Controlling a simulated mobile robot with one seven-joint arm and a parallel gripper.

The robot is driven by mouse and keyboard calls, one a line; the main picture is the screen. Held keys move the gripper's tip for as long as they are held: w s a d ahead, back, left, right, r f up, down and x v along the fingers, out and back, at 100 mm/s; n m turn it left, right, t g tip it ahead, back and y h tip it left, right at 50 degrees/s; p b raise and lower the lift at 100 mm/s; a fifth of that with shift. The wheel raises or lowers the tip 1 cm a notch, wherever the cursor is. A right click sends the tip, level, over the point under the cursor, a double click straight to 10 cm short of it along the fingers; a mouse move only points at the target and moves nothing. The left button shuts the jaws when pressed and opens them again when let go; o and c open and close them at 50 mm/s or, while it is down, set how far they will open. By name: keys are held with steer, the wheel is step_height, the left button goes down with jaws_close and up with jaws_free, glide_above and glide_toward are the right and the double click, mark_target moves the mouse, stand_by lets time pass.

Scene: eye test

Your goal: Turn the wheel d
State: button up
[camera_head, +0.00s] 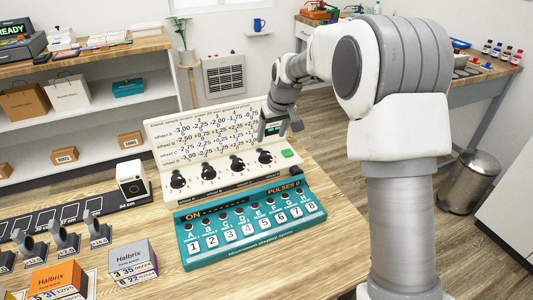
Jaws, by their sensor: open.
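A cream console (168,155) stands on the wooden table with a printed number chart whose rows name wheels A to D. Several black wheels sit in a row below the chart. The rightmost one (265,157) appears to be wheel d, but the small labels at the wheels are too small to read. My gripper (284,127) is open and empty at the console's upper right. It is above and to the right of the rightmost wheel and appears apart from it. It covers the right end of the chart.
A green button (288,153) is right of the wheels. A teal panel (250,237) reading ON and PULSES 0 lies in front, with lettered knobs and number keys. A white cube-like box (132,181) and Halbrix boxes (132,263) stand left. Bare table (335,225) lies right.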

mark_target(265, 154)
steer(key=b+x, duration=0.1)
steer(key=x, duration=0.9)
steer(key=shift+w+f, duration=0.2)
steer(key=shift+f, duration=0.1)
jaws_close()
